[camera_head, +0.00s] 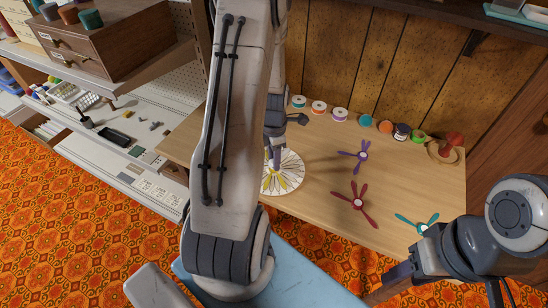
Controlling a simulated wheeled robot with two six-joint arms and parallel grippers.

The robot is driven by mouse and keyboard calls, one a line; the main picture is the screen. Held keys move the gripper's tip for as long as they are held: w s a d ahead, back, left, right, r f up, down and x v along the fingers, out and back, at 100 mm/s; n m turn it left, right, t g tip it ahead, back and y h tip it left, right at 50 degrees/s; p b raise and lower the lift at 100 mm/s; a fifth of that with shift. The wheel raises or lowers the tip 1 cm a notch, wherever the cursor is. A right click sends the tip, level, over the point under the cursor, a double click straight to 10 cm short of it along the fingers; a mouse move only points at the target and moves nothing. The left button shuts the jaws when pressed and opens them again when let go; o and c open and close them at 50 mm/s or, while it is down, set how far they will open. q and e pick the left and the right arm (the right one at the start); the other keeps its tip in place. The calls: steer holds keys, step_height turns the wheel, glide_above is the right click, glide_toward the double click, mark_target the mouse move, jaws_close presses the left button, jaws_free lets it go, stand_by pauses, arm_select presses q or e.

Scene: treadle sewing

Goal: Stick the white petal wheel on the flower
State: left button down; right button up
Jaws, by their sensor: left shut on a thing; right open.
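A round white disc (294,179) with thin radial lines lies at the left part of the wooden table, with yellow petal shapes (280,182) near its middle; it looks like the flower. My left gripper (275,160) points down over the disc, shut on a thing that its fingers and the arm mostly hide. I cannot make out a separate white petal wheel. A purple petal wheel (361,155), a dark red one (358,203) and a teal one (421,226) lie apart on the table. My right gripper (432,293) is open at the lower right, in front of the table.
Several thread spools, such as an orange one (319,108), line the table's back edge, with a round wooden holder (444,151) at the right end. A pegboard and shelves with small goods (117,137) stand at left. The table (325,170) is bare between the petal wheels.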

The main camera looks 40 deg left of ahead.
arm_select(q)
steer(key=shift+f, duration=0.1)
stand_by(0.3)
steer(key=shift+c, duration=2)
jaws_free()
